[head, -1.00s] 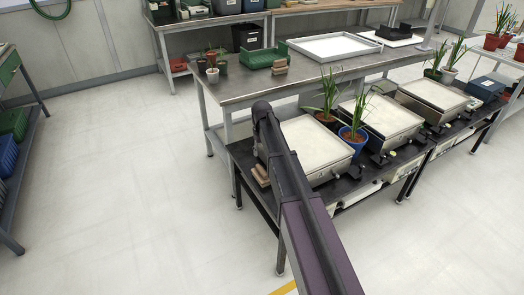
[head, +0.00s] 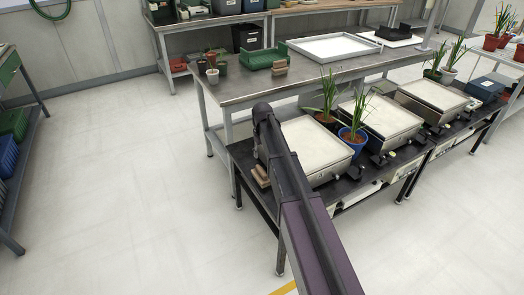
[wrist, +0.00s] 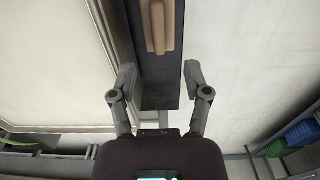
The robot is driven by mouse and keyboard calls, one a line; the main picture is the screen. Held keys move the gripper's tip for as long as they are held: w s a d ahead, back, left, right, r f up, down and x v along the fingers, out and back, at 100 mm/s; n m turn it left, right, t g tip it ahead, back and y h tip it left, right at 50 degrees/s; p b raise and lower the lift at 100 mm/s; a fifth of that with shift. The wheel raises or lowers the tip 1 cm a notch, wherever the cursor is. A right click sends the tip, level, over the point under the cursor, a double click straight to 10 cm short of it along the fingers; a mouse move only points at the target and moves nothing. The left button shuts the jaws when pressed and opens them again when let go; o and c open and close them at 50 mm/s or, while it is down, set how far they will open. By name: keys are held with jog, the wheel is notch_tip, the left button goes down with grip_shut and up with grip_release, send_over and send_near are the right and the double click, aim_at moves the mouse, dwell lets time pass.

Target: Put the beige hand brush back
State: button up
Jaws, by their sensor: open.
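The beige hand brush (wrist: 158,25) lies on the dark bench top at the top of the wrist view, its long side running away from me. A light brown piece that appears to be the same brush shows in the head view (head: 261,173), at the left end of the black bench. My gripper (wrist: 160,76) is open and empty in the wrist view. Its two fingers stand either side of the dark strip, short of the brush and apart from it. In the head view my arm hides the gripper.
A pale scale plate (head: 315,142) stands close to the right of the brush in the head view. A blue pot (head: 352,147) with a plant stands at that plate's right edge. A grey table (head: 235,88) with small pots and a green crate (head: 262,58) stands behind. The floor at left is clear.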

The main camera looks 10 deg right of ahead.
jog(key=s+m, duration=0.3)
jog(key=s, duration=2.4)
jog(key=shift+s, duration=0.4)
jog(key=shift+s, duration=0.1)
